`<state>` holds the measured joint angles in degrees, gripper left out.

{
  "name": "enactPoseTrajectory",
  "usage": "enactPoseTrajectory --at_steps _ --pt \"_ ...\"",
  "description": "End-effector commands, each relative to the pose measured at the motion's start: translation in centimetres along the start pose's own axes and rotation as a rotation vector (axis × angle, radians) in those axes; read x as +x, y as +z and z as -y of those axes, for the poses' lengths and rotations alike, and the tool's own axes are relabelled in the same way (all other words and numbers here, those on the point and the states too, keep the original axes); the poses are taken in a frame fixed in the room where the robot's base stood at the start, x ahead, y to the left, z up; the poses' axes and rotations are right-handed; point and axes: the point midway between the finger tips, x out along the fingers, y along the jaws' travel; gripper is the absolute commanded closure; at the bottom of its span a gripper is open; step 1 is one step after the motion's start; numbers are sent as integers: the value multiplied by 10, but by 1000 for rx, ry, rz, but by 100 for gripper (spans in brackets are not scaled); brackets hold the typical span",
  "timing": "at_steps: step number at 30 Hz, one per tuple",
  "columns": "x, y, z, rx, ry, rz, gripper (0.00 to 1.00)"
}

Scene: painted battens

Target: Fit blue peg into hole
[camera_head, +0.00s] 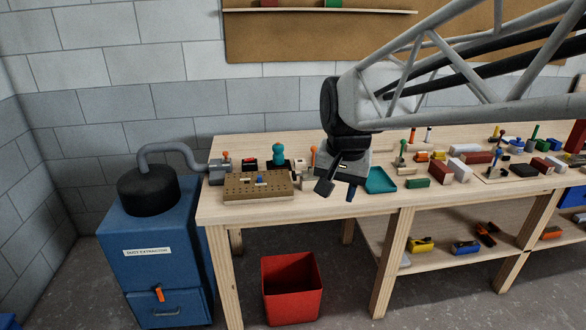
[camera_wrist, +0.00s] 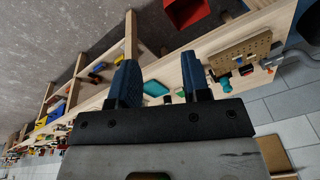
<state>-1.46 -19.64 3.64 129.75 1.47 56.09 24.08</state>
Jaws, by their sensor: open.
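A wooden block with rows of holes (camera_head: 240,190) lies at the left end of the workbench. It also shows at the upper right of the wrist view (camera_wrist: 222,60). A small blue piece (camera_head: 260,181), possibly the blue peg, is on the block; whether it stands in a hole or lies on top I cannot tell. My gripper (camera_head: 338,190) is open and empty, to the right of the block and above the bench's front part. Its two dark blue fingers (camera_wrist: 161,82) are spread wide apart in the wrist view, with nothing between them.
A teal tray (camera_head: 381,181) lies right of my gripper. A teal rounded object (camera_head: 278,153) stands behind the block. Several painted blocks and pegs cover the bench's right part. A red bin (camera_head: 291,290) stands below, and a blue dust extractor (camera_head: 158,265) stands at the left.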

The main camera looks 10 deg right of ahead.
Motion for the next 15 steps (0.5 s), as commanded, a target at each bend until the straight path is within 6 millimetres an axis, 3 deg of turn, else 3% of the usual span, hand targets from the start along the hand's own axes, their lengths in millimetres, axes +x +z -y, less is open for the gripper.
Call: enactPoseTrajectory --at_steps 15 --pt "16 115 -68 -288 15 -49 56"
